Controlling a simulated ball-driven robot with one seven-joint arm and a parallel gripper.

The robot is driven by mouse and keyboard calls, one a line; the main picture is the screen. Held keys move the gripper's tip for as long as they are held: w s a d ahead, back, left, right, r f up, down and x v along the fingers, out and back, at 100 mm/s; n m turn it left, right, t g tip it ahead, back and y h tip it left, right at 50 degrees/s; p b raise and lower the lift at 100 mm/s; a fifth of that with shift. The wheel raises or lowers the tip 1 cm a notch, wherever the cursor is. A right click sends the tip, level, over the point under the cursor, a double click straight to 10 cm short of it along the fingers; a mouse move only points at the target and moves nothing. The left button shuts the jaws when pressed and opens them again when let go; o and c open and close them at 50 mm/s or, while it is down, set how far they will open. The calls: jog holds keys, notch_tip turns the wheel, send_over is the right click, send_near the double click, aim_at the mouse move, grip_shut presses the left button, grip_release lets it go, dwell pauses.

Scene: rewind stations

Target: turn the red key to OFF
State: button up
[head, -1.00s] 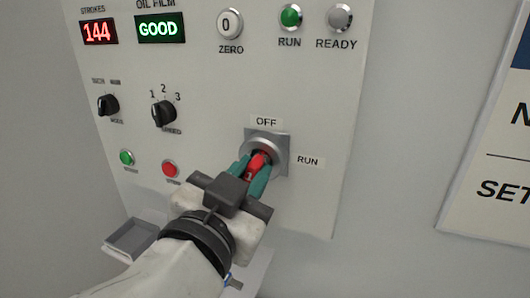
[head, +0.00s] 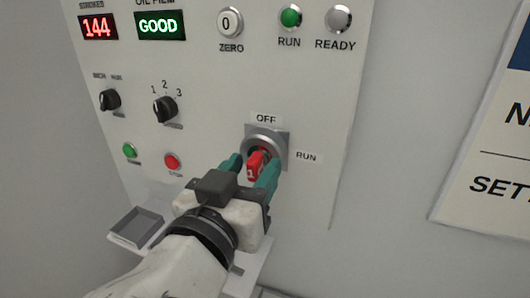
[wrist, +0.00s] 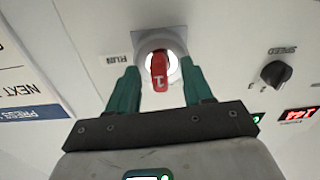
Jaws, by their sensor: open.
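The red key (head: 256,165) sits in a round grey lock (head: 275,143) on the white panel. The OFF label (head: 266,118) is above the lock and the RUN label (head: 306,157) is to its right. In the wrist view the key (wrist: 160,73) stands upright in the picture, with the RUN label (wrist: 117,58) to its left. My gripper (head: 250,168) is open, with one green finger on each side of the key. In the wrist view, gaps show between the key and both fingers of my gripper (wrist: 161,88).
Two black selector knobs, the left one (head: 110,99) and the speed knob (head: 165,109), lie left of the lock. A green button (head: 130,150) and a red button (head: 172,161) sit below them. A grey tray (head: 136,227) juts out at lower left.

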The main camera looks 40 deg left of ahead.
jog(key=shift+s, duration=0.1)
jog(key=b+v, duration=0.3)
jog(key=v, duration=0.7)
jog(key=shift+s, duration=0.25)
jog(key=shift+d, duration=0.1)
